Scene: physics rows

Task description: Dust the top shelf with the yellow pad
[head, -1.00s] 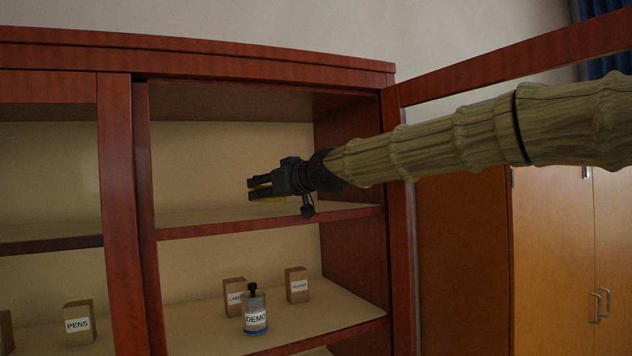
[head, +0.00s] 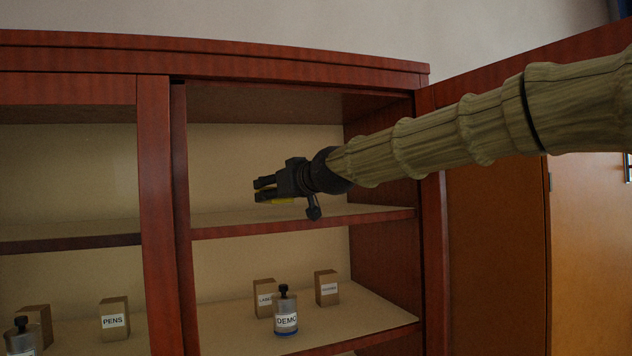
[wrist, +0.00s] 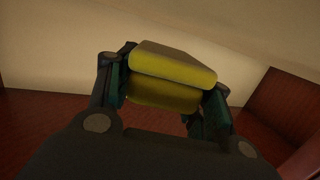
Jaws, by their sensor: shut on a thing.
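The yellow pad (wrist: 172,68) is held between the two fingers of my gripper (wrist: 165,90) in the wrist view. In the head view only a thin yellow strip of the pad (head: 283,201) shows under the fingers. My gripper (head: 263,190) is shut on it and points left inside the open cabinet bay. It is just above the top shelf (head: 300,225) in the picture; I cannot tell whether the pad touches the shelf surface.
The lower shelf holds a DEMO bottle (head: 286,312) and two small boxes (head: 265,297) (head: 327,288). A post (head: 156,210) divides off the left bay, which has a PENS box (head: 114,319). The open door frame (head: 500,75) stands at right. The top shelf looks bare.

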